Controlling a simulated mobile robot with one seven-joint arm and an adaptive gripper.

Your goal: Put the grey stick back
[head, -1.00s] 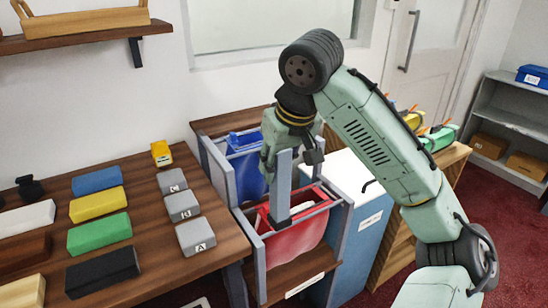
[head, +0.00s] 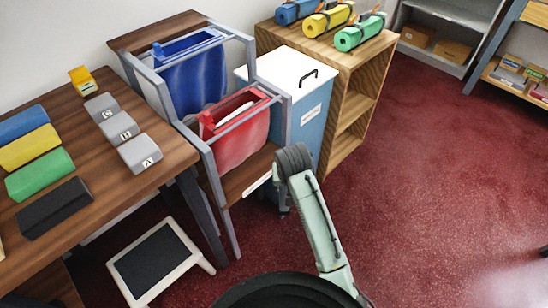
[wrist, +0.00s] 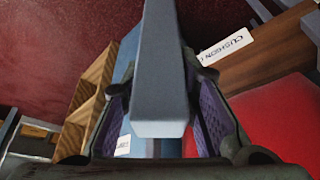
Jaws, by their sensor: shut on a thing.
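The grey stick (wrist: 162,75) fills the middle of the wrist view, a long square bar with its near end between my fingers. My gripper (wrist: 160,125) is shut on it, with a dark purple-lined pad on each side.
A label reading "CUSHION" (wrist: 228,45) is near the stick. A blue cabinet (head: 312,115) with a white lid stands beside the red bag, and a wooden shelf (head: 358,100) beyond it. A blue bag (head: 195,80) hangs behind. Red floor is clear at right.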

